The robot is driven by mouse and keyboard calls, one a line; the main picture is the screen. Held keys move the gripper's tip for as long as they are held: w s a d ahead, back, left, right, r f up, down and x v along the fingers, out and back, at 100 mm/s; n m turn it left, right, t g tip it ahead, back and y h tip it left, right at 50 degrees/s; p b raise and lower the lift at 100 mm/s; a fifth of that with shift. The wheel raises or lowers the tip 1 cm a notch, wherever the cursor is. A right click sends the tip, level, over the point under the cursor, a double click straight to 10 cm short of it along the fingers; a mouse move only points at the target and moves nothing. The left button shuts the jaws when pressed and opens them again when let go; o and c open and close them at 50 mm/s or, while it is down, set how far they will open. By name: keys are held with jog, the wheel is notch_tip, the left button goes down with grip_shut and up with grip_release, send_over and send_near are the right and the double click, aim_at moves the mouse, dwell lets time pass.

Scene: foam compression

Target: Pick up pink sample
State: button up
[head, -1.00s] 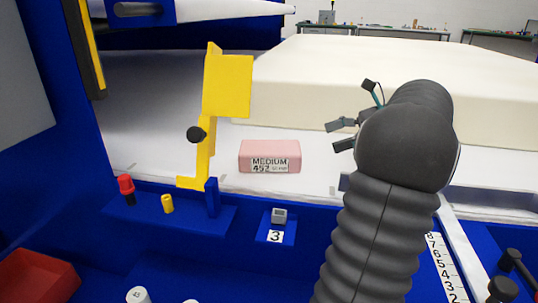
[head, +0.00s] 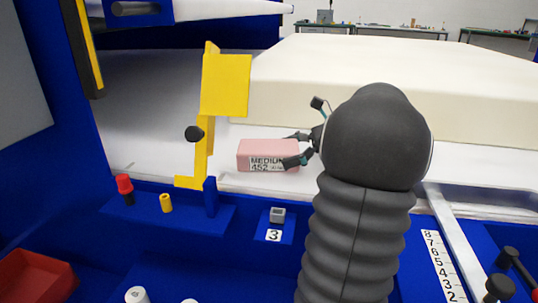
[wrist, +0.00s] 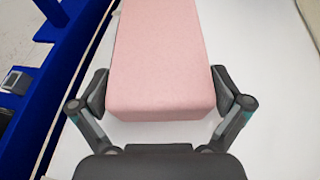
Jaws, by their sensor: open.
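The pink sample (head: 262,150) is a block with a printed label reading MEDIUM 452. It lies on the white surface (head: 150,140) in the head view. My gripper (head: 294,148) is at its right end, with the fingers partly overlapping the block. In the wrist view the pink sample (wrist: 162,60) runs away from the camera, and its near end lies between the two fingers of my gripper (wrist: 160,92). The fingers are open, one on each side. A small gap seems to show at the sides; contact cannot be told.
A yellow bracket (head: 226,85) with a black knob stands just left of the sample. A large cream block (head: 440,85) lies behind. A red bin (head: 35,278) is at lower left.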

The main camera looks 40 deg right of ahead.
jog(key=c, duration=0.5)
notch_tip(320, 180, up, 10)
dwell(0.6)
